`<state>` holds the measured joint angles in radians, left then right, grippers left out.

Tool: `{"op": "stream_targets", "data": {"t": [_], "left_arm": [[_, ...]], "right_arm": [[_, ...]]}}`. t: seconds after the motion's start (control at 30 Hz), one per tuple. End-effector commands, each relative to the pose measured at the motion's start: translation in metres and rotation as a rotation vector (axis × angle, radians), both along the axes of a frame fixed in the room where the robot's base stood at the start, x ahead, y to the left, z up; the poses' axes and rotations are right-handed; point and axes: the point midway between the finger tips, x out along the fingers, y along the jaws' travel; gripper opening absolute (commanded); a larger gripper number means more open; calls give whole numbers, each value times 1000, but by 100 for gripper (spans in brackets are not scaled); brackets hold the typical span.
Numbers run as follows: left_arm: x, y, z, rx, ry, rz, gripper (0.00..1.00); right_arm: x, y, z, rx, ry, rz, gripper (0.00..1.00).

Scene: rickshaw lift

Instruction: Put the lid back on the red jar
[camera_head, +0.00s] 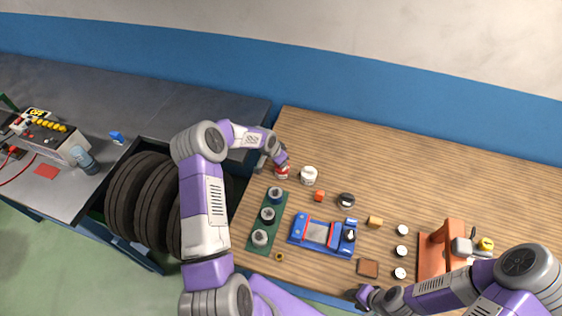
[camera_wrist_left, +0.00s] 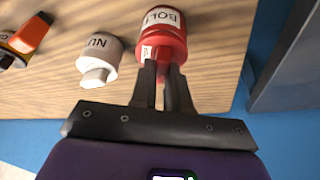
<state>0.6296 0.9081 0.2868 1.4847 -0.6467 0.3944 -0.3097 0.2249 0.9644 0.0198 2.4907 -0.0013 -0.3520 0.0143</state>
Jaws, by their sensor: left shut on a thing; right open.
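The red jar (camera_wrist_left: 162,20), labelled "BOLT...", stands on the wooden bench near its left edge; it also shows in the head view (camera_head: 282,173). My left gripper (camera_wrist_left: 163,70) is at the top of the jar, its fingers shut on a red knob-like part, which looks like the lid (camera_wrist_left: 166,55). The lid appears to be against the jar's top; I cannot tell whether it is fully seated. In the head view the left gripper (camera_head: 280,162) partly hides the jar. My right gripper (camera_head: 360,295) is open and empty near the bench's front edge.
A white jar (camera_wrist_left: 100,52) stands close beside the red jar. The back of the bench is clear.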

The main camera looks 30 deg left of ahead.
Motion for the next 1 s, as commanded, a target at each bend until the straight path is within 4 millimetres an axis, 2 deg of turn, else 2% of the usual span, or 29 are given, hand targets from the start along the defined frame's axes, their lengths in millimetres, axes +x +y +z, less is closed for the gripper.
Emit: {"op": "stream_targets", "data": {"t": [1.0], "left_arm": [[0, 0, -4, 0, 0, -1, 0]], "right_arm": [[1, 0, -9, 0, -1, 0, 43]]}}
